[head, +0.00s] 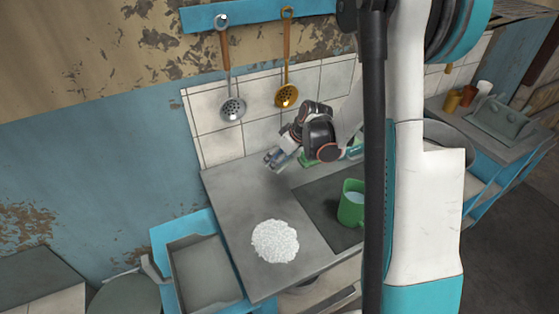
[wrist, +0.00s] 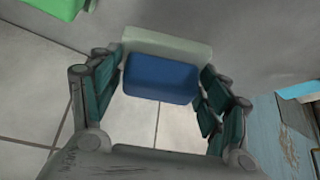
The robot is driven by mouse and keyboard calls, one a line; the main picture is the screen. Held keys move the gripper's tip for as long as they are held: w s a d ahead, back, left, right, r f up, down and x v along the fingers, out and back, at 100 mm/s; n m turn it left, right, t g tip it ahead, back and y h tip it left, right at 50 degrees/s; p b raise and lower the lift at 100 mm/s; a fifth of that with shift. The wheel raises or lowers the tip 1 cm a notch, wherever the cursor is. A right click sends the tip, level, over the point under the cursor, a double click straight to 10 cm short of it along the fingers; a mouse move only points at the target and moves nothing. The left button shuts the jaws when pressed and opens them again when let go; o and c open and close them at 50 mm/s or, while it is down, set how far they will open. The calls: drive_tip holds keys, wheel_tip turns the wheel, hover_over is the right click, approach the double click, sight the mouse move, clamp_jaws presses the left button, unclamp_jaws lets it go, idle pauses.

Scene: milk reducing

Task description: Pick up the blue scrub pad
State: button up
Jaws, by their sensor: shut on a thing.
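The scrub pad (wrist: 162,78) shows in the wrist view as a blue block with a pale grey-green layer along its far side. It sits between the two fingers of my gripper (wrist: 160,72), which are shut on its left and right ends. In the head view my gripper (head: 276,159) is over the back of the grey counter, near the tiled wall. The pad is too small and too covered by the fingers there to make out clearly.
A white grainy heap (head: 275,241) lies on the counter (head: 232,190). A green mug (head: 351,204) stands on the dark area to the right. My arm hides part of the right side.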

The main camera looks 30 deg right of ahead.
sight(279, 153)
wheel_tip(279, 153, up, 16)
drive_tip(key=p, duration=0.5)
drive_tip(key=shift+o, duration=1.3)
drive_tip(key=shift+a, duration=0.1)
drive_tip(key=shift+c, duration=0.4)
